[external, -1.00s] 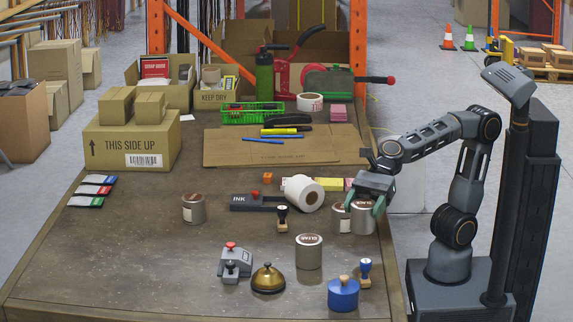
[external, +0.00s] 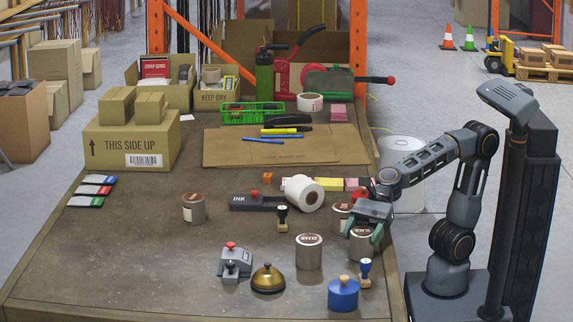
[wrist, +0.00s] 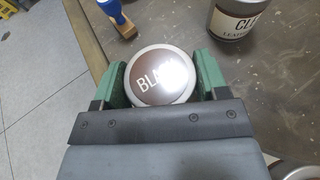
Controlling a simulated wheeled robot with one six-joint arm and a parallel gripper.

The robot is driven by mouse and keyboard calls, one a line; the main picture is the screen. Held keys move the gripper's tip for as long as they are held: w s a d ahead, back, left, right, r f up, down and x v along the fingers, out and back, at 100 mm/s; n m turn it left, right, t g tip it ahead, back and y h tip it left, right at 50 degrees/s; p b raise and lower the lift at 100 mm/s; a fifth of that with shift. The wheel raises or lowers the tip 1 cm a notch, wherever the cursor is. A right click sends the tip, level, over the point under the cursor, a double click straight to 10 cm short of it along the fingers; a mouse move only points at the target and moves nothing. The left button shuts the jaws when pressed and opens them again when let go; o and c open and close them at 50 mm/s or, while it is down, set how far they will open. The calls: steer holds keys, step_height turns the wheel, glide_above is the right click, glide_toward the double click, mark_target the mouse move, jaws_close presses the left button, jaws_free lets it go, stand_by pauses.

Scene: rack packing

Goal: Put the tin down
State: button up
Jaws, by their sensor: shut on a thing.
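A grey tin with a brown lid (external: 362,243) is between the green fingers of my gripper (external: 363,228), near the table's right edge. In the wrist view its lid (wrist: 162,76) faces the camera, with lettering that starts "BLA" and is partly washed out by glare. My gripper (wrist: 162,66) is shut on it, one finger on each side. The tin looks upright. I cannot tell whether its base touches the table.
A tin marked CLEAR (external: 309,252) stands to the left, and another tin (external: 340,217) stands close behind. A blue-handled stamp (external: 365,270) and a blue round pot (external: 343,294) are in front. A lone tin (external: 194,208) stands farther left, with bare table (external: 130,240) around it.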

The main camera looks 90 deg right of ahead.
mark_target(363, 230)
steer(key=o, duration=0.9)
steer(key=shift+o, duration=0.2)
steer(key=shift+d+r+p, duration=0.15)
steer(key=shift+r+p, duration=0.15)
steer(key=shift+p, duration=0.05)
steer(key=p+v, duration=0.2)
steer(key=v, duration=0.2)
steer(key=shift+s+d+r, duration=0.15)
steer(key=shift+d+r, duration=0.1)
steer(key=shift+r, duration=0.05)
step_height(363, 230, up, 7)
steer(key=p, duration=0.3)
steer(key=shift+f+p, duration=0.25)
steer(key=shift+p, duration=0.15)
